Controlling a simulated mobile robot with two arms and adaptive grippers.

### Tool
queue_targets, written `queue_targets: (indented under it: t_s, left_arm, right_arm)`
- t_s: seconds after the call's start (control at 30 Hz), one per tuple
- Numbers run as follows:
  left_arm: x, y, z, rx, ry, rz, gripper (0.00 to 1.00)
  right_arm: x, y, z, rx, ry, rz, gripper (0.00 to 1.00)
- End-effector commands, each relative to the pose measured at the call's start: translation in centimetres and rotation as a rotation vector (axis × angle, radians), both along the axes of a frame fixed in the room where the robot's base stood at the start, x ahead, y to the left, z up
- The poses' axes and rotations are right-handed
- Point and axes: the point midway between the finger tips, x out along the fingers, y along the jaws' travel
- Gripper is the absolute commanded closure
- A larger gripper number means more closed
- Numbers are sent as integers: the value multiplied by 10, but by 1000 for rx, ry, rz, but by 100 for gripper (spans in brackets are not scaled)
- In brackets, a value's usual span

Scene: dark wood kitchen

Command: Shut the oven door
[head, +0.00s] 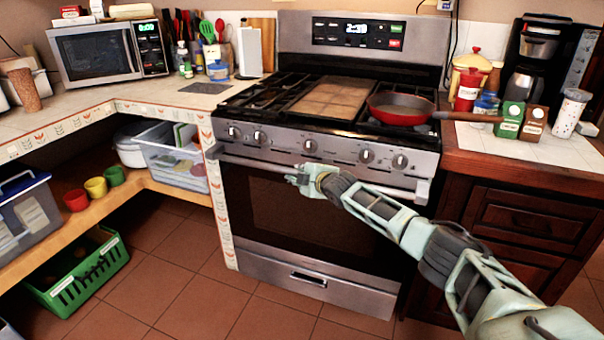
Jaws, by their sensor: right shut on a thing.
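The oven door (272,215) is on the front of the steel stove. It has a dark window and stands upright, flush or nearly flush with the stove front; I cannot tell if a small gap remains. Its long handle (247,160) runs across the top, under the knobs. My right gripper (292,179) is at the handle, left of its middle, with its arm coming in from the lower right. It is shut on the handle; its fingertips are small and partly hidden. My left gripper is not in view.
A red pan (400,108) sits on the stovetop, its handle reaching over the right counter. Dark cabinets (530,220) stand right of the oven. Left are shelves with a clear bin (178,172) and a green crate (88,275). The tiled floor (190,285) before the oven is clear.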

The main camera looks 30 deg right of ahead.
Motion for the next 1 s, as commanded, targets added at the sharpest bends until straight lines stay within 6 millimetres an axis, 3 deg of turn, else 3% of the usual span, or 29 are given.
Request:
queue_targets:
  t_s: [0.03,0.37,0.4,0.6,1.0]
  left_arm:
    - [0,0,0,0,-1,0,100]
    - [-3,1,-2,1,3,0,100]
    - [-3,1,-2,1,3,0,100]
    - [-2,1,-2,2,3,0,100]
    - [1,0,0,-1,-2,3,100]
  right_arm:
    - [3,-7,10,2,-16,-11,100]
    - [3,-11,14,3,-22,-17,100]
    - [3,-12,14,3,-22,-17,80]
    - [3,-11,13,2,-20,-16,64]
    - [1,-6,8,1,-12,-9,64]
